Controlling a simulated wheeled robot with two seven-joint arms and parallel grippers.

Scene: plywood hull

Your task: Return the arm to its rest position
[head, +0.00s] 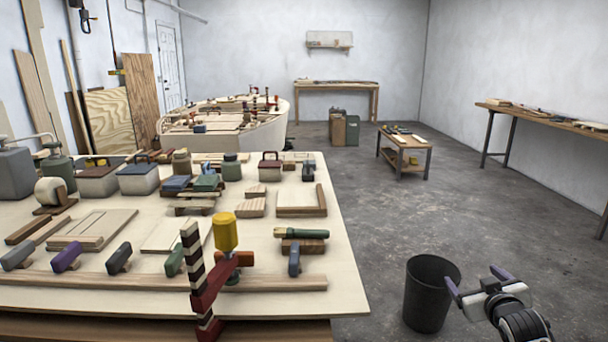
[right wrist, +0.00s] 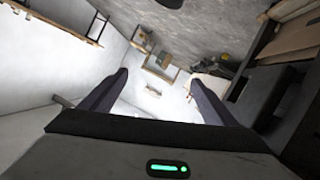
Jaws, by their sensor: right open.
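My right gripper (head: 476,284) is at the lower right of the head view, over the floor just right of the black bin. Its two purple-grey fingers are apart with nothing between them. In the right wrist view the gripper (right wrist: 158,92) also shows open and empty, with the room tilted beyond it. My left gripper is in neither view.
A black bin (head: 425,300) stands close left of my right gripper. The workbench (head: 345,270), crowded with tools and wood pieces, fills the left. A low table (head: 402,148) stands farther back. The concrete floor (head: 510,215) between is clear.

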